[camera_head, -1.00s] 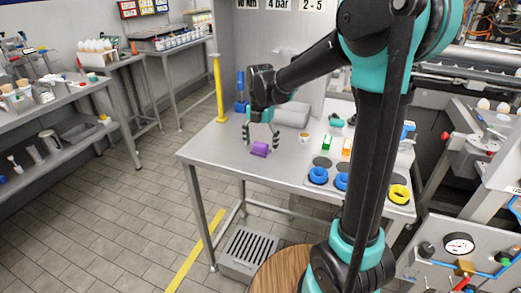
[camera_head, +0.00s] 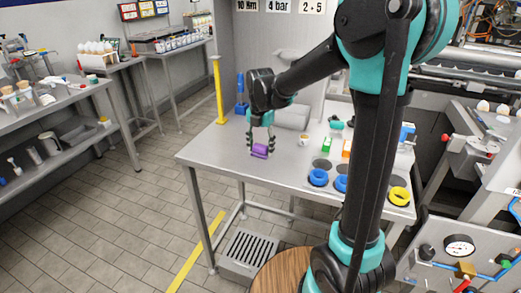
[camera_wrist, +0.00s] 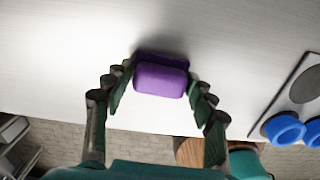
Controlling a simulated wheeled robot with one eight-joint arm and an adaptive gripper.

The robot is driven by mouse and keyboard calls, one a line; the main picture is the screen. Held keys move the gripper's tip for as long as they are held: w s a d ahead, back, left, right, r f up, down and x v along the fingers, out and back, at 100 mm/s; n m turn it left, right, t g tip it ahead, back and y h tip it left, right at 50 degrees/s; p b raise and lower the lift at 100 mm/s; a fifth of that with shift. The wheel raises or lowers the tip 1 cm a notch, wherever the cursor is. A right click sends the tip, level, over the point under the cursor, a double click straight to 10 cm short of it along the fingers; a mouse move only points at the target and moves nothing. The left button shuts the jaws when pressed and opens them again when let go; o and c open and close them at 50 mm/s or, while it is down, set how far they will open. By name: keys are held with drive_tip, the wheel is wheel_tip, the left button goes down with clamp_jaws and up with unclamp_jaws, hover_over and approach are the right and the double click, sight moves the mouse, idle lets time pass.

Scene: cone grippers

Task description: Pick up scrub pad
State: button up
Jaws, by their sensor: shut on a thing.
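The purple scrub pad (camera_head: 260,151) is at the near left part of the steel table (camera_head: 215,150). My gripper (camera_head: 261,147) points down over it, with a finger at each side, shut on it. In the wrist view the pad (camera_wrist: 160,80) sits between the two fingertips (camera_wrist: 160,85). Whether the pad still touches the tabletop is hard to tell.
Blue rings (camera_head: 318,177) and a yellow ring (camera_head: 399,196) lie toward the table's right front. Green (camera_head: 327,144) and orange (camera_head: 346,148) blocks stand behind them. A grey roll-like object (camera_head: 291,116) lies at the back. The table left of the pad is clear.

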sight(260, 145)
drive_tip(key=shift+r, duration=0.15)
wheel_tip(260, 145, up, 20)
idle(0.3)
